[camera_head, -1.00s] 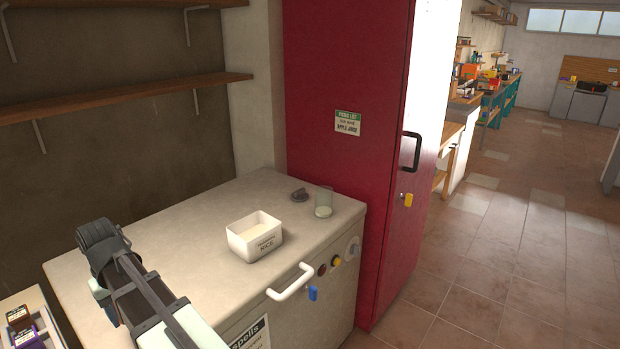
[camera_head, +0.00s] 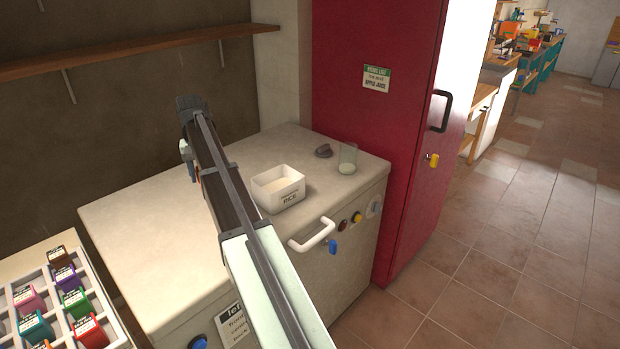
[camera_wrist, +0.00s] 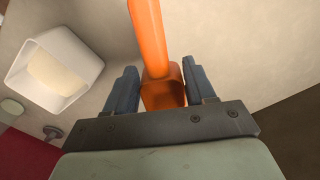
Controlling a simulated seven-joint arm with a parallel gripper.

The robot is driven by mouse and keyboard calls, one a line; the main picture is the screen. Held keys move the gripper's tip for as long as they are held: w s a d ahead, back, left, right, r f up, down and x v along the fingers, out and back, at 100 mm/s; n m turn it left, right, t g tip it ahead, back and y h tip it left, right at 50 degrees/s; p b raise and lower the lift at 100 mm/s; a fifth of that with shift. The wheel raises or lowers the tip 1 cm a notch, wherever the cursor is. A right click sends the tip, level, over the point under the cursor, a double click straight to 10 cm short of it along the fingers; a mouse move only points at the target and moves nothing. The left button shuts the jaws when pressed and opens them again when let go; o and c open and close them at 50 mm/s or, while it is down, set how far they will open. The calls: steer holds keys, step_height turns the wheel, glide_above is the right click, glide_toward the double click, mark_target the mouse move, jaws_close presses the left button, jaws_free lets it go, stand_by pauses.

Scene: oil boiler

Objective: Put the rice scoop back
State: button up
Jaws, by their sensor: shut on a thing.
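An orange rice scoop (camera_wrist: 160,85) is between the two fingers of my gripper (camera_wrist: 161,78) in the wrist view. The gripper is shut on it, and its long orange part runs up out of that picture. The white rice box (camera_head: 277,191), labelled RICE, stands open on the pale boiler top (camera_head: 150,222) with rice inside. It also shows in the wrist view (camera_wrist: 88,62), left of the scoop and apart from it. In the head view my arm hides the scoop, and the fingers are barely visible left of the box.
A tall red cabinet (camera_head: 375,130) rises at the right. A tray (camera_head: 108,304) of coloured blocks lies at lower left.

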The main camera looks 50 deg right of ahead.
steer(key=s+d+f+m, duration=0.2)
steer(key=s+d, duration=0.1)
steer(key=d, duration=1.7)
steer(key=s+d+f+m, duration=0.1)
steer(key=s+d, duration=0.2)
steer(key=d, duration=1.7)
steer(key=shift+s+a+f, duration=0.1)
steer(key=shift+f, duration=2.3)
steer(key=shift+a+f, duration=0.1)
steer(key=shift+f, duration=2.25)
steer(key=shift+f, duration=0.1)
steer(key=o, duration=1)
step_height(320, 180, up, 12)
steer(key=shift+r, duration=0.1)
